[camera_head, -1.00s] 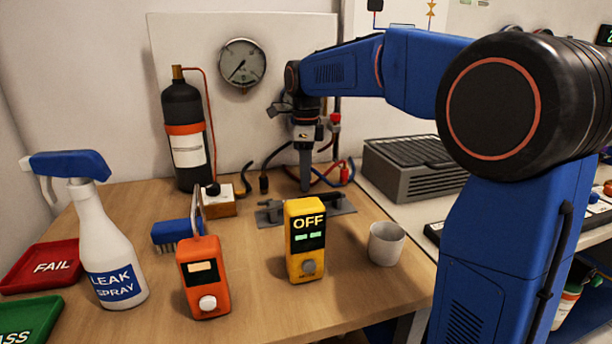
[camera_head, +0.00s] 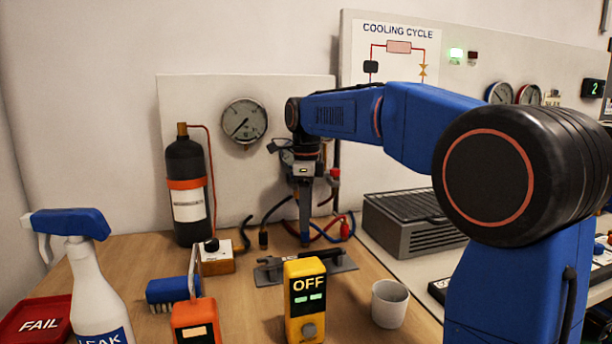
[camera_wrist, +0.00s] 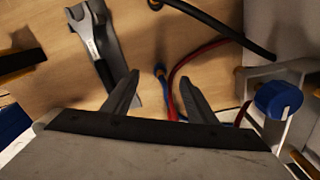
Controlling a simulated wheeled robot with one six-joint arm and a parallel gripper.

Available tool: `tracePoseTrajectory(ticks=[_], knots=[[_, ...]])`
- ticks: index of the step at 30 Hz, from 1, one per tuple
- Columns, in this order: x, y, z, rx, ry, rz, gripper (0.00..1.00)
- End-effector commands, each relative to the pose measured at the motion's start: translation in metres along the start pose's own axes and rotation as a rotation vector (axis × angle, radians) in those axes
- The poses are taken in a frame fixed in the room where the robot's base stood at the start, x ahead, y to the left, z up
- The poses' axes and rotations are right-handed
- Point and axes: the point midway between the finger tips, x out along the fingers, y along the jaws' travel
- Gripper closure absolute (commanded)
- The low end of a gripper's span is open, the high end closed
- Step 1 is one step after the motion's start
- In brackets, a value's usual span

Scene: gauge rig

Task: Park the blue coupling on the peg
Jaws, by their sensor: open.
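My gripper (camera_head: 304,232) points down behind the grey clamp plate, in front of the back panel. In the wrist view its two fingers (camera_wrist: 159,76) are apart, with nothing held between them. A small blue hose end (camera_wrist: 160,70), which may be the blue coupling, shows between the fingertips, apparently lower at the tabletop. A larger round blue part (camera_wrist: 278,98) sits by a pale bracket at the right of the wrist view. I cannot tell which blue part is the coupling. I cannot make out the peg for certain; the gripper hides part of the panel's foot.
A grey clamp plate (camera_head: 340,262) lies in front of the gripper. Red hose (camera_wrist: 205,45) and black hose (camera_wrist: 210,20) lie close by. A gas bottle (camera_head: 186,205) stands left, a grey ribbed box (camera_head: 400,235) right. A yellow OFF meter (camera_head: 304,320) and cup (camera_head: 389,305) stand nearer.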

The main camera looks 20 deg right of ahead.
Motion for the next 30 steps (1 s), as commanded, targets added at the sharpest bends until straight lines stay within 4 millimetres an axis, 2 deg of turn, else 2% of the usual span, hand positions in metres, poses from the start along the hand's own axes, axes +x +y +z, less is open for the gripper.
tracePoseTrajectory(ticks=[6, 15, 21, 30], knots=[[-0.045, -0.001, 0.0, 0.0, -0.001, -0.003, 0.48], [-0.099, -0.001, 0.0, 0.0, -0.001, -0.002, 0.48], [-0.118, 0.0, 0.0, 0.0, 0.0, -0.001, 0.48], [-0.122, 0.0, 0.0, 0.0, 0.0, 0.0, 0.48]])
